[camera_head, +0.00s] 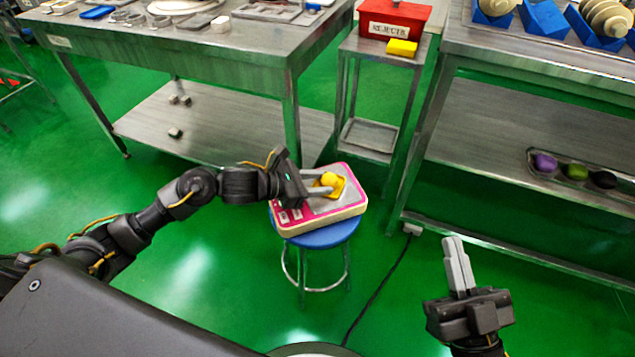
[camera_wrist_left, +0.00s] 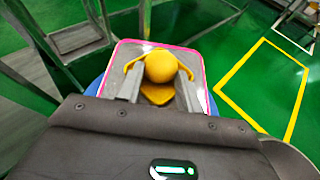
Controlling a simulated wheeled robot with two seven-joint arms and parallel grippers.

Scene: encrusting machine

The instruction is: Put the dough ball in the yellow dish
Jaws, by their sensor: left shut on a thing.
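The yellow dough ball (camera_head: 329,179) is between the fingertips of my left gripper (camera_head: 322,185), which is shut on it. The ball also shows between the two fingers in the left wrist view (camera_wrist_left: 160,66). The yellow dish (camera_head: 339,191) lies on the pink and white scale, right at the ball; its rim shows around and below the ball in the left wrist view (camera_wrist_left: 157,95). The ball is over the dish, but I cannot tell whether it touches it. My right gripper (camera_head: 457,262) is empty, with its fingers together, over the floor at the right.
The pink and white scale (camera_head: 350,207) rests on a blue stool (camera_head: 328,236). A steel table (camera_head: 200,42) stands behind left. A steel shelf (camera_head: 500,140) is at the right.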

